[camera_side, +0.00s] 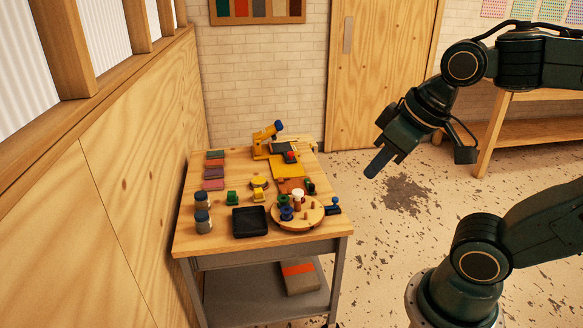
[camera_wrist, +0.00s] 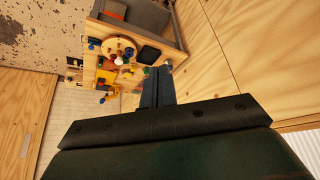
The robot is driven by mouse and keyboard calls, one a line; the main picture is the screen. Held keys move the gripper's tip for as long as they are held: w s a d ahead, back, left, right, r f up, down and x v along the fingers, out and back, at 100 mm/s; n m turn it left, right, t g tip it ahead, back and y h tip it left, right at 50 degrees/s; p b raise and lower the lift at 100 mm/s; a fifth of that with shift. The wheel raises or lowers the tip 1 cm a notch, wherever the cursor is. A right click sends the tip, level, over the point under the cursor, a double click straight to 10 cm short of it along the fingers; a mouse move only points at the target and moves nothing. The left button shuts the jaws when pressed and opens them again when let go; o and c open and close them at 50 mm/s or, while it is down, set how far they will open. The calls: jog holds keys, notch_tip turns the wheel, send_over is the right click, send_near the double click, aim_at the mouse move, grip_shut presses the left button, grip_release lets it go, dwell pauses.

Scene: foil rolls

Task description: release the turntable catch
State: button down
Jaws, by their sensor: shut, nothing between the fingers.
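The turntable (camera_side: 312,215) is a round wooden disc at the front right of the small table, with several pegs and small foil rolls standing on it. It also shows in the wrist view (camera_wrist: 122,43). A small blue-knobbed part (camera_side: 335,207), possibly the catch, sits at the table's right edge beside the disc; a blue spot shows left of the disc in the wrist view (camera_wrist: 94,43). My gripper (camera_side: 374,170) is shut and empty, in the air to the right of the table and well apart from it. In the wrist view its fingers (camera_wrist: 157,85) are together.
On the table (camera_side: 228,175) are a black tray (camera_side: 249,222), two jars (camera_side: 203,221), coloured foil squares (camera_side: 213,172), green and yellow spools and a yellow press (camera_side: 264,143) at the back. A box (camera_side: 299,278) lies on the lower shelf. The air between gripper and table looks clear.

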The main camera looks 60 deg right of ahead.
jog(key=w+d+f+m+g+h, duration=0.25)
jog(key=w+d, duration=0.35)
jog(key=w, duration=0.4)
jog(key=w+d+f+m+g+h, duration=0.1)
jog(key=w+d+f+m, duration=0.25)
jog(key=w+d, duration=0.5)
jog(key=w+d+f+m+g+h, duration=0.1)
jog(key=w+d+f+m, duration=0.1)
jog(key=d+f, duration=0.2)
jog(key=w+d+f+m+g+h, duration=0.1)
jog(key=w+d+f, duration=0.2)
jog(key=f, duration=0.8)
jog(key=w+d+f+m+g+h, duration=0.1)
jog(key=w+d+f+m+g, duration=0.1)
jog(key=d+f, duration=0.4)
jog(key=shift+w+f+m, duration=0.3)
jog(key=shift+w+f, duration=0.35)
jog(key=shift+d, duration=0.1)
send_over(325, 207)
jog(key=shift+f, duration=4.1)
jog(key=shift+s, duration=0.1)
